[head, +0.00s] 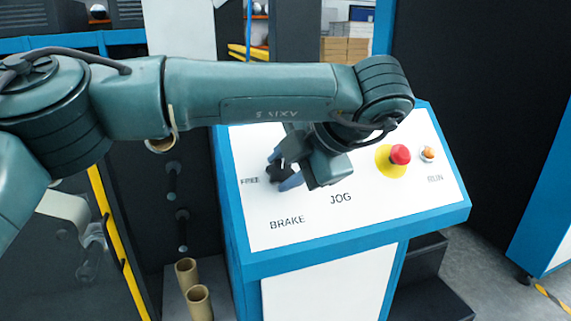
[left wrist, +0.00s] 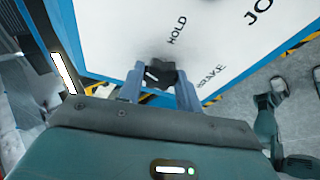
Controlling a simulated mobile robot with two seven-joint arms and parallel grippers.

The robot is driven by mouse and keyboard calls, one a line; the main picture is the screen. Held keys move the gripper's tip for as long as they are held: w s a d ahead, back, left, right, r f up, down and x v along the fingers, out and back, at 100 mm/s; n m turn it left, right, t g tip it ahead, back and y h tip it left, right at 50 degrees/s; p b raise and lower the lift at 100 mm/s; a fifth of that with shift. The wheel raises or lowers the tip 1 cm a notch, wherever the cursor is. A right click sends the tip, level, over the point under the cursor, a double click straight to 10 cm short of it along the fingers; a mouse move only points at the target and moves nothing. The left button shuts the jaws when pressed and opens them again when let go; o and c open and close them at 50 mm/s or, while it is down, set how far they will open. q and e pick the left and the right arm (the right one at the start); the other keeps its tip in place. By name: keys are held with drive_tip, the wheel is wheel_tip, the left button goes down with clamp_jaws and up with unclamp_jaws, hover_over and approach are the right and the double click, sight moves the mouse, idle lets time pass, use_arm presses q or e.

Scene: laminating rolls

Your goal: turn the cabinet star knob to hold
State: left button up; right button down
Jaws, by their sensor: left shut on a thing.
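The black star knob (head: 277,170) stands on the white top of a blue-edged control cabinet (head: 300,232). A label that looks like FREE is at its left, and BRAKE is below it. In the left wrist view, the knob (left wrist: 161,74) carries a short white mark, and the HOLD label is printed beyond it with BRAKE to its right. My left gripper (left wrist: 160,88) is shut on the knob, one blue-grey finger at each side. In the head view, my left gripper (head: 284,176) partly covers the knob, and HOLD is not readable. My right gripper is not in view.
A red push button (head: 400,154) on a yellow disc and an orange lamp (head: 427,154) are on the panel's right. Cardboard tubes (head: 198,302) stand left of the cabinet. Black steps (head: 425,285) stand at its right. My left arm spans above the panel.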

use_arm(q)
drive_tip(key=m+t, duration=0.1)
drive_tip(key=m, duration=0.2)
drive_tip(key=shift+m, duration=0.3)
drive_tip(key=m, duration=0.2)
drive_tip(key=m+t, duration=0.1)
drive_tip(key=shift+s+f+m+t+y, duration=0.1)
drive_tip(key=shift+s+m+t+y, duration=0.05)
drive_tip(key=shift+m+t+y, duration=0.2)
drive_tip(key=m, duration=0.3)
drive_tip(key=m+t+h+b, duration=0.1)
drive_tip(key=m, duration=0.2)
drive_tip(key=shift+s+m+t, duration=0.1)
drive_tip(key=shift+m+t, duration=0.15)
drive_tip(key=shift+m, duration=0.3)
drive_tip(key=o, duration=1)
drive_tip(key=shift+f, duration=0.1)
drive_tip(key=b+v, duration=0.2)
drive_tip(key=v, duration=1.1)
drive_tip(key=shift+s, duration=0.2)
